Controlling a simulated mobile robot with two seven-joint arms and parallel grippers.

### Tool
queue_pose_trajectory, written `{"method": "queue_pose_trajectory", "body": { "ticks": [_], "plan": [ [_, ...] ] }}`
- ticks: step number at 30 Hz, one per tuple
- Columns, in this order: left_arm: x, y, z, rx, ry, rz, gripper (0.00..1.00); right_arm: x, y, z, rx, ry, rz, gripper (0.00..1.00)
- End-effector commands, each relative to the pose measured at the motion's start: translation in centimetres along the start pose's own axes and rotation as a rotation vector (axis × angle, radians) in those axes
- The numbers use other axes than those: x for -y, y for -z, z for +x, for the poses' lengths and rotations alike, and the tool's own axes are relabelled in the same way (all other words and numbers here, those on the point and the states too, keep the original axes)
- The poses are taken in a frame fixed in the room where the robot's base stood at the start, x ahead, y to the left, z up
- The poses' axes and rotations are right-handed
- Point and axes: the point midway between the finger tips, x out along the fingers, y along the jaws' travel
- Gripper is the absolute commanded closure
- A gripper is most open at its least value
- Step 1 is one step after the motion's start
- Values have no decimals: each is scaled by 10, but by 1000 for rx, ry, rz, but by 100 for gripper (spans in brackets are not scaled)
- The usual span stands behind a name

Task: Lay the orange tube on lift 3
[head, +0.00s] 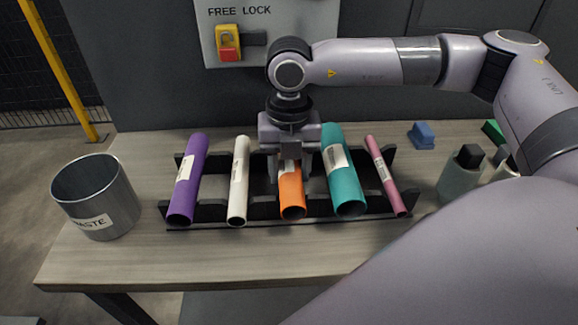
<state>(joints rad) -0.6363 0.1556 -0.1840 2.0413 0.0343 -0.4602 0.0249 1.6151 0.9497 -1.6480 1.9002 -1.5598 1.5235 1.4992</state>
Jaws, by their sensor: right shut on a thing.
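The orange tube (292,198) lies front to back on the black rack, between a white tube (238,185) and a teal tube (344,180). My right gripper (290,165) points down over its far half and is shut on it. The gripper hides the far end of the tube. The tube's open near end faces me, close to the rack's front rail. I see no label reading lift 3. My left gripper is not in view.
A purple tube (187,180) and a thin pink tube (386,176) also lie on the black rack (270,209). A grey waste bin (97,197) stands at the left. Blue block (421,135) and grey-green container (459,180) are at right. The table front (200,262) is clear.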

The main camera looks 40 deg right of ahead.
Motion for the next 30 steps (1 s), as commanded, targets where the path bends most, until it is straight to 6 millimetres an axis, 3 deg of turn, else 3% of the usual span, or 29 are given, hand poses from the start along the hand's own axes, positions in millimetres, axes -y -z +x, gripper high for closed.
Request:
{"method": "queue_pose_trajectory", "body": {
  "ticks": [24,30],
  "plan": [
    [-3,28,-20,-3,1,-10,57,0,0,-52,1,-1,0,90],
    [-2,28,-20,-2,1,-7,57,0,0,-54,1,-1,0,90]
  ]
}}
